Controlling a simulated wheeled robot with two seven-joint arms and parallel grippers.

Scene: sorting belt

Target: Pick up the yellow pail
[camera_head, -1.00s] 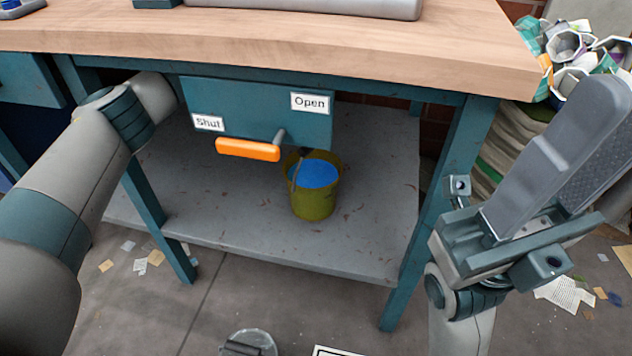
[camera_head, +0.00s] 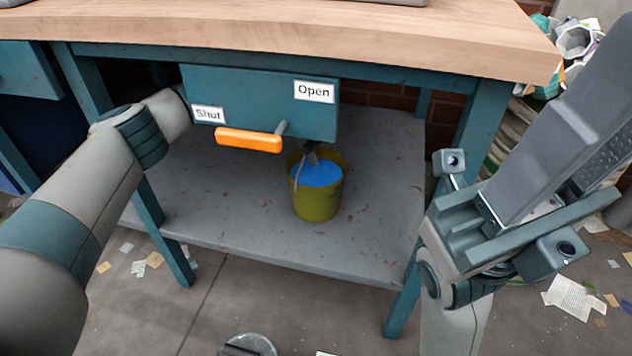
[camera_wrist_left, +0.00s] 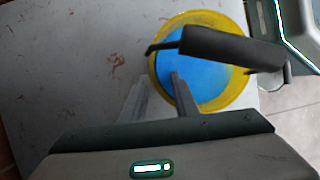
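The yellow pail (camera_head: 318,204) stands upright on the grey lower shelf, with blue contents (camera_head: 318,174) inside. In the left wrist view the pail (camera_wrist_left: 243,88) is ahead, with its handle's dark grip (camera_wrist_left: 232,47) across the opening. My left gripper (camera_head: 311,156) reaches in behind the teal panel, and its fingertips show at the pail's far rim. In the left wrist view its fingers (camera_wrist_left: 156,82) are apart and empty, one overlapping the blue contents, the other just outside the rim. My right gripper (camera_head: 590,125) is raised at the right, its fingers apart, empty, away from the pail.
A teal panel (camera_head: 262,103) with an orange handle (camera_head: 248,140) and Open and Shut labels hangs above the pail. Teal table legs (camera_head: 163,230) flank the shelf (camera_head: 245,215). The wooden tabletop (camera_head: 300,40) is overhead. Paper scraps lie on the floor.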

